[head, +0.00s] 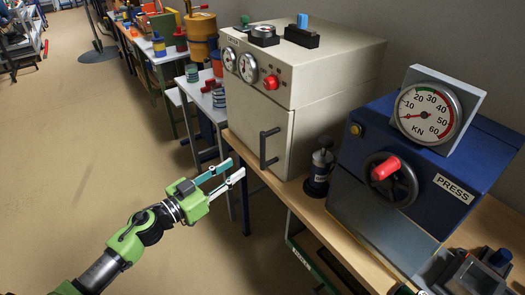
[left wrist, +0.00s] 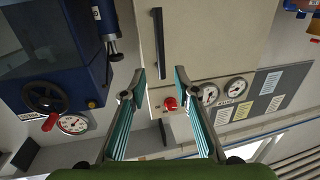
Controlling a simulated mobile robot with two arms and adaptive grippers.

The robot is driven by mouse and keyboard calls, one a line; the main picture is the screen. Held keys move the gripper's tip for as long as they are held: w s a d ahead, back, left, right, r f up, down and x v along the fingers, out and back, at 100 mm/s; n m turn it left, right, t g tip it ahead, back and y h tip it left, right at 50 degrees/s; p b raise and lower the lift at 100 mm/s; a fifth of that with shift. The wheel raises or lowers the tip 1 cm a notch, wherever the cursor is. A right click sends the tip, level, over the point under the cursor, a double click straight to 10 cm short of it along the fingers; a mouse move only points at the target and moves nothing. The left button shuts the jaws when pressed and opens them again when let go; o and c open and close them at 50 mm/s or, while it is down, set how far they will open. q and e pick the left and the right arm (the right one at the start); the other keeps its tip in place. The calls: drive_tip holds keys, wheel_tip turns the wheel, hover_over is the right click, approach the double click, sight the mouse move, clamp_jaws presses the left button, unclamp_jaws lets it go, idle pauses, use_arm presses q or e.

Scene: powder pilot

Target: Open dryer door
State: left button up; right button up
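The dryer (head: 320,80) is a cream box on the bench, with two dials and a red knob (head: 271,82) on its upper front. Its door (head: 247,115) is closed and has a dark vertical bar handle (head: 264,149). My left gripper (head: 238,166) is open and empty, in front of the dryer, with its fingers pointing toward the handle but apart from it. In the left wrist view the picture is upside down; the handle (left wrist: 158,44) stands beyond the gap between the fingertips (left wrist: 160,76), on the pale door (left wrist: 205,40). My right gripper is not in view.
A blue press (head: 425,165) with a gauge and handwheel stands right of the dryer. A small dark device (head: 320,170) stands between them on the wooden bench (head: 300,205). Jars on a side table (head: 205,105) are to the left. The floor at left is clear.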

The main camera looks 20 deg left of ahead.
use_arm(q)
drive_tip(key=p, duration=0.1)
hover_over(263, 165)
drive_tip(key=shift+w+a+f, duration=0.1)
drive_tip(key=shift+w+a, duration=0.1)
drive_tip(key=shift+w, duration=0.25)
drive_tip(key=shift+c, duration=0.3)
clamp_jaws()
